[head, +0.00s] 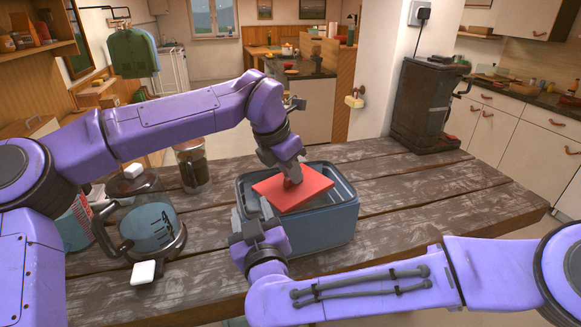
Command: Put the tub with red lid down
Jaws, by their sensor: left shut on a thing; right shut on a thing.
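The tub with the red lid (300,190) shows only as a flat red square top, tilted slightly, within the rim of a blue bin (320,232). The tub's body is hidden by the bin, so I cannot tell whether it touches the bin's floor. My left gripper (291,178) reaches down from above and is shut on the tub at its red top. My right gripper (246,217) is at the bin's near left side and appears shut on its rim. Its fingertips are partly hidden by its own body.
The bin stands on a worn plank table (420,195). A glass jug (150,225), a dark-filled jar (192,167) and a white block (145,272) stand to the left. A black machine (425,100) stands at the back right. The table right of the bin is clear.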

